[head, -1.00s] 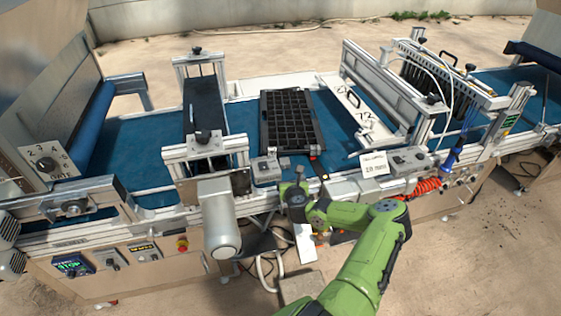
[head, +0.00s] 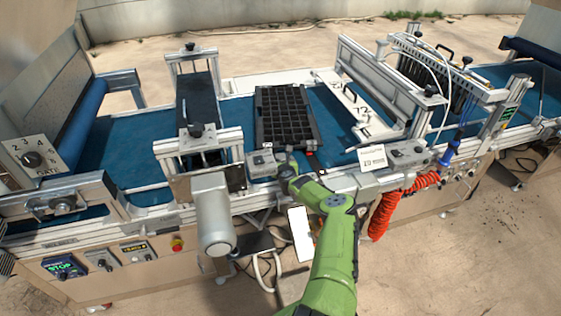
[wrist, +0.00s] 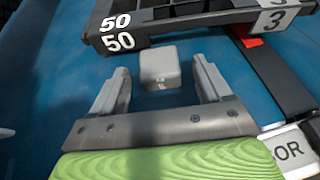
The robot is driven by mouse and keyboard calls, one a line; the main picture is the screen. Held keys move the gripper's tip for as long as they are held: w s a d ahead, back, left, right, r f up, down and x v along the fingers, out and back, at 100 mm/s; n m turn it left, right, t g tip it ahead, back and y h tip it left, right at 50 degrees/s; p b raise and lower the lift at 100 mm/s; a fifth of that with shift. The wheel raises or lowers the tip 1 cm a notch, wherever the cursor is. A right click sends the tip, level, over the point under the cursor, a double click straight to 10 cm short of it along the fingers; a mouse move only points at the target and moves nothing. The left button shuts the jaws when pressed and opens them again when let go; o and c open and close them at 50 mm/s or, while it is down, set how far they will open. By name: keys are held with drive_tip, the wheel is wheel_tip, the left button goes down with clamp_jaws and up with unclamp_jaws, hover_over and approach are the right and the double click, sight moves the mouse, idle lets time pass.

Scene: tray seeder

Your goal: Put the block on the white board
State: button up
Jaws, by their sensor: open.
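A small light grey block (wrist: 160,66) lies on the blue belt in the wrist view, just in front of the black seed tray (wrist: 180,22). My gripper (wrist: 161,84) is open, its two fingers on either side of the block's near end with gaps visible. In the head view my gripper (head: 286,166) is at the near edge of the belt, below the tray (head: 284,118); the block is too small to make out there.
A grey sensor box (head: 262,162) sits on the near rail left of my gripper. A white label card (head: 372,158) stands to the right. Metal frames (head: 205,110) cross the belt on both sides. A red coiled hose (head: 385,212) hangs at the front.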

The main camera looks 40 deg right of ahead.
drive_tip(key=shift+r, duration=0.1)
drive_tip(key=c, duration=1.3)
